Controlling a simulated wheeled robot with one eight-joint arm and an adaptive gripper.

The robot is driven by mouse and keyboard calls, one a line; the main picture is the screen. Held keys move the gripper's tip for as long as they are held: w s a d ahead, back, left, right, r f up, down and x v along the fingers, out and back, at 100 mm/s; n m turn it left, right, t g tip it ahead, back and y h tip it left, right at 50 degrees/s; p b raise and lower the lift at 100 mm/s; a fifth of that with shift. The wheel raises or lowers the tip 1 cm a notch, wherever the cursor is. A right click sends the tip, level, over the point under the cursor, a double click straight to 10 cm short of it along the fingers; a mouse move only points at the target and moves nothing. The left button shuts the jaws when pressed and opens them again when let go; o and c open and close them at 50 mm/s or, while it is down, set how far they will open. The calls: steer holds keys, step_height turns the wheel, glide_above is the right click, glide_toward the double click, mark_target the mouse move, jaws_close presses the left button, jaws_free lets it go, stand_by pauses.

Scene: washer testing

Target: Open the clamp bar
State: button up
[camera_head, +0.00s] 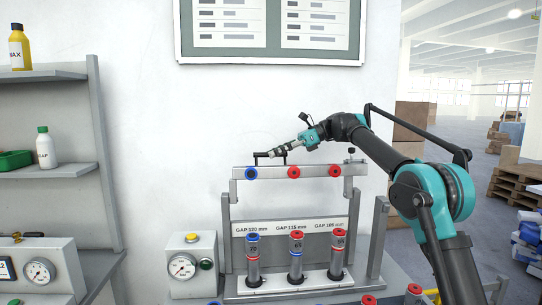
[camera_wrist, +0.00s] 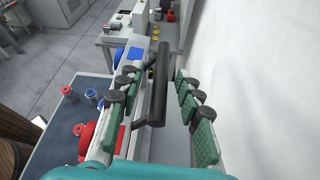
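The clamp bar (camera_head: 314,173) is a grey horizontal bar across the top of the test stand, with one blue and two red round pads along it. A black handle (camera_head: 260,156) sits on its top left part. In the wrist view the handle (camera_wrist: 160,75) lies lengthwise between the fingers, with a gap on each side. My gripper (camera_head: 275,152) is at the handle, coming from the right. Its green-padded fingers (camera_wrist: 157,82) are open. Three grey cylinders, one blue-capped (camera_head: 253,262) and two red-capped (camera_head: 296,262), stand upright below the bar.
A black knob (camera_head: 351,152) rises at the bar's right end. The white wall is close behind the stand. A gauge box (camera_head: 194,263) with a yellow button stands left of it. Shelves with bottles (camera_head: 44,150) are farther left. Red and blue-topped pieces lie in front (camera_wrist: 70,95).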

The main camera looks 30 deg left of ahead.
steer(key=v, duration=0.9)
steer(key=shift+w+d+r, duration=0.2)
steer(key=shift+d, duration=0.1)
steer(key=shift+s, duration=0.1)
